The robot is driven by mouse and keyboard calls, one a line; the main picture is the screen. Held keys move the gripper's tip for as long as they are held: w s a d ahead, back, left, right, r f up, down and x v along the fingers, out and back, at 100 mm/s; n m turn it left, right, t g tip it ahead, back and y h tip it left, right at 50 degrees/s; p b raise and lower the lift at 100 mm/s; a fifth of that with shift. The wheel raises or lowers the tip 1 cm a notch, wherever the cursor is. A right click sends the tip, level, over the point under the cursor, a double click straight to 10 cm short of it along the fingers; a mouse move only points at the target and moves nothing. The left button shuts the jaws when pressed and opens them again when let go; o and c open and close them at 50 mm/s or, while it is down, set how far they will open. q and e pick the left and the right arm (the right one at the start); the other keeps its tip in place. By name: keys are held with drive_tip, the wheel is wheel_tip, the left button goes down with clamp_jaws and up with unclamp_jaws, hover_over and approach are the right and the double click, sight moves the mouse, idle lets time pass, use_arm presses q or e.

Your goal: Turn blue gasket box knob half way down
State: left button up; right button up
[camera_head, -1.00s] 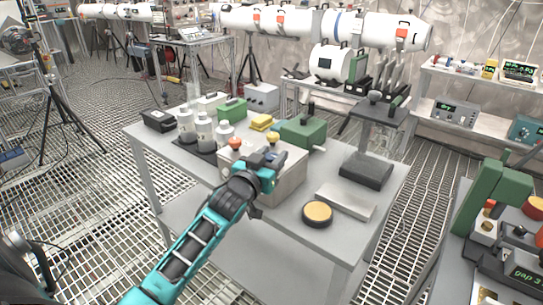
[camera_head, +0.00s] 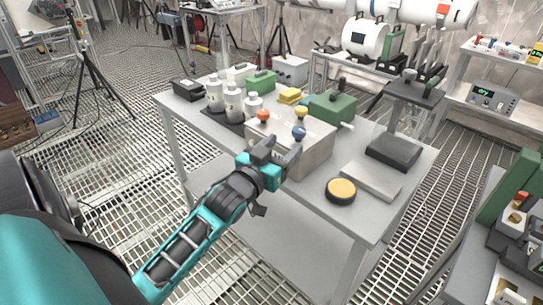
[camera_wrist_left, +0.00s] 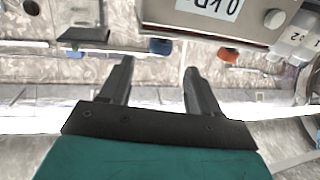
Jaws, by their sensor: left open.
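The gasket box (camera_head: 310,158) is a beige-grey block at the front of the table, with orange, yellow and blue knobs on top. The blue knob (camera_head: 299,132) is round and stands near the box's front right part of the top. My left gripper (camera_head: 285,152) is beside the box's front left side, a little lower than the blue knob and apart from it. In the left wrist view the gripper (camera_wrist_left: 160,68) is open, with nothing between its fingers. My right gripper is not in view.
A yellow-topped black disc (camera_head: 341,190) and a flat grey plate (camera_head: 370,181) lie right of the box. White bottles (camera_head: 233,103) stand behind it on the left. A green box (camera_head: 333,107) stands behind. The table's front edge is clear.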

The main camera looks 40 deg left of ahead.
use_arm(q)
drive_tip(key=shift+s+d, duration=0.15)
drive_tip(key=shift+s, duration=0.95)
drive_tip(key=shift+s+d, duration=0.1)
drive_tip(key=shift+s, duration=0.95)
idle(1.8)
drive_tip(key=s+d+f+m+g+h+p, duration=0.1)
drive_tip(key=s+d+f+m+g+h, duration=0.1)
drive_tip(key=s+d+f, duration=0.4)
drive_tip(key=s+d+f+m+g+h+p, duration=0.1)
drive_tip(key=s+d+f+m+g+h, duration=0.1)
drive_tip(key=s+d+f+g, duration=0.3)
drive_tip(key=s+d+f, duration=0.1)
drive_tip(key=d+f, duration=0.3)
drive_tip(key=f, duration=0.4)
drive_tip(key=shift+s+d+f, duration=0.25)
drive_tip(key=shift+s+d, duration=0.05)
drive_tip(key=shift+d, duration=0.05)
